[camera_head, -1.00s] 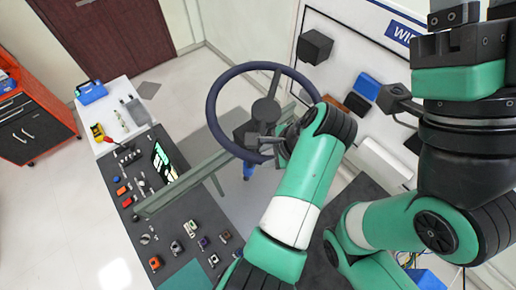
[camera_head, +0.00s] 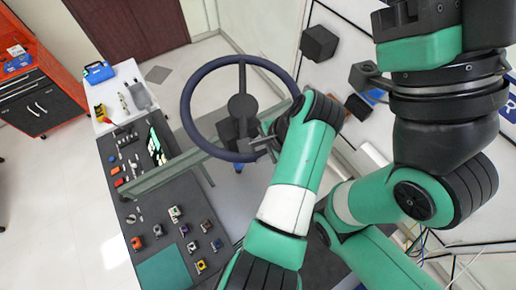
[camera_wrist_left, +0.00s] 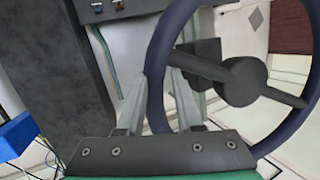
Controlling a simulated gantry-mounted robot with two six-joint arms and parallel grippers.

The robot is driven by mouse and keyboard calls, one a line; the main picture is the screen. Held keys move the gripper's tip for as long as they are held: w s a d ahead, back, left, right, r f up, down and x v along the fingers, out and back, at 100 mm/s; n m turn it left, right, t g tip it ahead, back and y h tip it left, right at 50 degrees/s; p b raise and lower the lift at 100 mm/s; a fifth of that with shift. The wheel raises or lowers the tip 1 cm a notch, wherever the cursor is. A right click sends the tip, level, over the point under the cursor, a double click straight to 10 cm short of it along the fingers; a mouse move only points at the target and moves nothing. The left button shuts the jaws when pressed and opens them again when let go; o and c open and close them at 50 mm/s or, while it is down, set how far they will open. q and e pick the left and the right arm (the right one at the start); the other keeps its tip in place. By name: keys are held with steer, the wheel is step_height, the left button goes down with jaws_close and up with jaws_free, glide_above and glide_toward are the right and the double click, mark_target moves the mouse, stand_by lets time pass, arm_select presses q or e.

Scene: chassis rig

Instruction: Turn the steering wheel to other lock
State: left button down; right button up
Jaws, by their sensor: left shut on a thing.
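The steering wheel (camera_head: 190,100) has a dark blue rim and a dark grey hub (camera_head: 242,107) with spokes. One spoke points straight up in the head view. My left gripper (camera_head: 262,145) is at the lower right of the rim, shut on it. The left wrist view shows both fingers (camera_wrist_left: 160,105) either side of the blue rim (camera_wrist_left: 158,65), with the hub (camera_wrist_left: 241,81) to the right. My right arm's links fill the upper right of the head view; I cannot make out its gripper.
A grey bench (camera_head: 165,222) with several small parts lies to the left and below the wheel. A greenish beam (camera_head: 160,178) runs behind the wheel. A dark box (camera_head: 319,43) is on the white wall panel. An orange cabinet (camera_head: 50,62) stands at the far left.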

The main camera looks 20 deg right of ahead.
arm_select(q)
steer(key=shift+d, duration=0.1)
steer(key=c, duration=0.6)
jaws_free()
